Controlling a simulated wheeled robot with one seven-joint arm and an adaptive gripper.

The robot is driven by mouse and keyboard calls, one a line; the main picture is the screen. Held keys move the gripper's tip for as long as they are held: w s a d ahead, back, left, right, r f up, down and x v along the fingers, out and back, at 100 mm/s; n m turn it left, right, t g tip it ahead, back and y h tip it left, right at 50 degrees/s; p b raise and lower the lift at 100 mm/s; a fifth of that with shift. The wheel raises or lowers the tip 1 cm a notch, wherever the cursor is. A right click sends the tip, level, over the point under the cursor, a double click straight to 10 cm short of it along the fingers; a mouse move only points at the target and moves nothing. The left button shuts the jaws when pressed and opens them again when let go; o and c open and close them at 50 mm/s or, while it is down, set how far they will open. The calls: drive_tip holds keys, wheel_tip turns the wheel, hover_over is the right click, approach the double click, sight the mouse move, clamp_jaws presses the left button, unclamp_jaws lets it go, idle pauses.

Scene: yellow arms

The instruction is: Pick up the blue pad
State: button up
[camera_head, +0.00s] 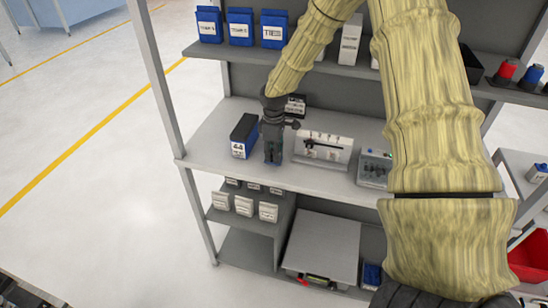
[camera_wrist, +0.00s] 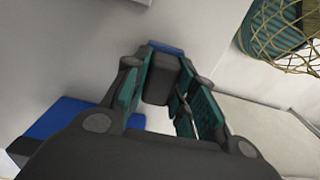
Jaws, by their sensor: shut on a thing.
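My gripper (camera_head: 273,160) points down at the middle shelf, close to its front edge. In the wrist view, its teal-padded fingers (camera_wrist: 168,85) are closed around a small dark piece with a blue end, which I take to be the blue pad (camera_wrist: 165,47). In the head view the pad hardly shows, with only a hint of blue at the fingertips. I cannot tell whether it touches the shelf.
A blue and black labelled box (camera_head: 243,136) stands just left of my gripper. A white device with knobs (camera_head: 323,148) is just to the right, and a grey device (camera_head: 374,169) stands beyond it. The upper shelf (camera_head: 330,63) holds blue bins (camera_head: 240,27) above.

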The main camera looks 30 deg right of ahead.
drive_tip(key=shift+r+b, duration=0.45)
drive_tip(key=shift+r, duration=0.4)
drive_tip(key=s+a+r+b, duration=0.1)
drive_tip(key=s+a+b, duration=0.3)
drive_tip(key=s+a, duration=0.5)
drive_tip(key=s, duration=0.4)
drive_tip(key=shift+s+r+b, duration=0.15)
drive_tip(key=shift+r+b, duration=0.2)
drive_tip(key=shift+b, duration=0.05)
